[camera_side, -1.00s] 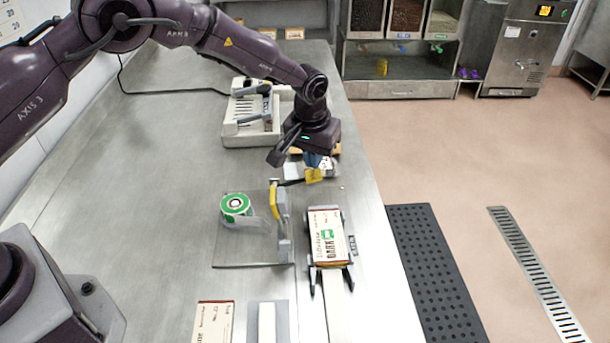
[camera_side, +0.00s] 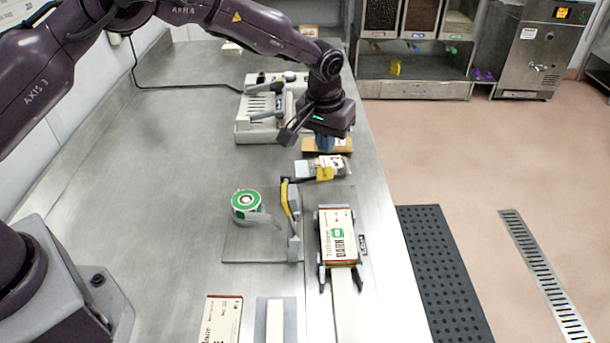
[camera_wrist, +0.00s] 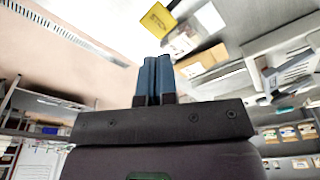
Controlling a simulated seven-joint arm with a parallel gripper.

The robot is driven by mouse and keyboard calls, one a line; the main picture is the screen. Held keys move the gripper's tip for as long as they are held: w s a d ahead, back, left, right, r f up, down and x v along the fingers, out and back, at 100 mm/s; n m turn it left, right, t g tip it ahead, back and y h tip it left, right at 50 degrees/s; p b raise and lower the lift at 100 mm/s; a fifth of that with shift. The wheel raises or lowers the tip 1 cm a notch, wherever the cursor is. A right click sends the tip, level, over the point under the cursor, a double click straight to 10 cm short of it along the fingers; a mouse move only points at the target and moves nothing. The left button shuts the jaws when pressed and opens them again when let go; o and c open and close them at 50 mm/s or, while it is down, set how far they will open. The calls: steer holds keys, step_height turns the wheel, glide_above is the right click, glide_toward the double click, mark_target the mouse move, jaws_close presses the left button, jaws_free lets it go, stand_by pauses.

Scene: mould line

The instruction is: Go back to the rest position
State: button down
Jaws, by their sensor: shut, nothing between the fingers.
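My gripper (camera_side: 326,143) hangs over the far part of the steel bench in the side view. In the wrist view its two blue fingers (camera_wrist: 155,78) are together with nothing between them. Below and in front of it a small pack with a yellow tag (camera_side: 325,171) lies on the bench, apart from the fingers as far as I can tell. A carton marked DARK (camera_side: 338,236) sits in a holder with dark prongs, nearer the camera. The yellow-handled lever (camera_side: 286,198) stands beside the green tape roll (camera_side: 245,202).
A pale machine with grey levers (camera_side: 262,107) stands left of my gripper. A wooden block (camera_side: 341,146) is just behind the fingers. Another carton (camera_side: 221,318) lies at the near edge. The left side of the bench (camera_side: 170,190) is clear. Dispensers (camera_side: 412,70) stand beyond the bench.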

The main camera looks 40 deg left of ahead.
steer(key=s+a+r+m+t, duration=0.1)
steer(key=s+a+r, duration=0.2)
steer(key=s+r, duration=0.4)
steer(key=s+a+r+m+t, duration=0.1)
steer(key=s+a+r, duration=0.2)
steer(key=s+r, duration=0.4)
steer(key=s+a+r+t, duration=0.1)
steer(key=s+a+r, duration=0.2)
steer(key=s, duration=1.7)
step_height(320, 180, up, 5)
steer(key=shift+a+f+m+t, duration=0.15)
steer(key=shift+a+m+t, duration=0.1)
steer(key=shift+m+t, duration=0.15)
steer(key=shift+s, duration=0.1)
